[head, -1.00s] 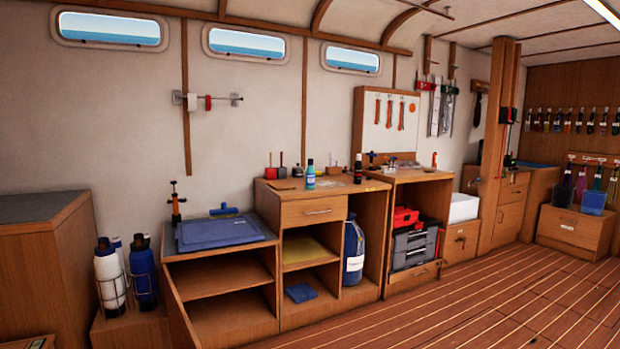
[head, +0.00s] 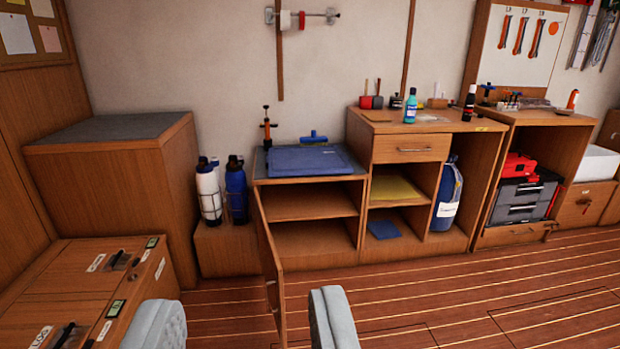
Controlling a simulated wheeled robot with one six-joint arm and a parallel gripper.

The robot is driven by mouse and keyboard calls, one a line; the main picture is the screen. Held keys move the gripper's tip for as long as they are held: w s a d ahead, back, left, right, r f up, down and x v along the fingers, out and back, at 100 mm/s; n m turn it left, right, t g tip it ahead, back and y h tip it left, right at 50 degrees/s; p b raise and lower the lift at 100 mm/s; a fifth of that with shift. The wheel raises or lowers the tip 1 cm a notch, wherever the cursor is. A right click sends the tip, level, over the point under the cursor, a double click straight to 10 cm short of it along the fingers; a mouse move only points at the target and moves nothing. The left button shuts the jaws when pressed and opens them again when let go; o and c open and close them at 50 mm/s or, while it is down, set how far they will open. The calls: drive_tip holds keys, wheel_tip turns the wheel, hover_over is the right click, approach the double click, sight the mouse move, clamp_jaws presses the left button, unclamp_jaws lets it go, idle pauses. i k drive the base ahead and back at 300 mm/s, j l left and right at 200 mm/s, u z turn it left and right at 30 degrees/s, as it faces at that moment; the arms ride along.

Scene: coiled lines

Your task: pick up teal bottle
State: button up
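The teal bottle (head: 410,107) stands upright on the wooden cabinet top (head: 440,126), above a drawer. It has a dark cap and a label. My gripper (head: 245,325) shows at the bottom edge, with two grey padded fingers set wide apart. It is open, with nothing visible between the fingers. The bottle is well beyond it, up and to the right.
A black bottle (head: 469,103) stands to the teal bottle's right, with red and black pots (head: 371,102) behind left. A cabinet door (head: 270,268) hangs open toward me. A chest (head: 90,290) is at lower left. The plank floor (head: 420,300) ahead is clear.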

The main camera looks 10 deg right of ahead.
sight(411, 106)
drive_tip(key=i+l, duration=0.4)
drive_tip(key=i, duration=0.15)
drive_tip(key=i+l, duration=0.4)
drive_tip(key=i, duration=0.15)
drive_tip(key=i+l, duration=0.4)
drive_tip(key=i, duration=0.15)
drive_tip(key=i+l, duration=0.4)
drive_tip(key=i, duration=0.15)
drive_tip(key=i+l, duration=0.4)
drive_tip(key=i, duration=0.15)
drive_tip(key=i+l, duration=0.4)
drive_tip(key=i, duration=0.15)
drive_tip(key=l+z, duration=0.05)
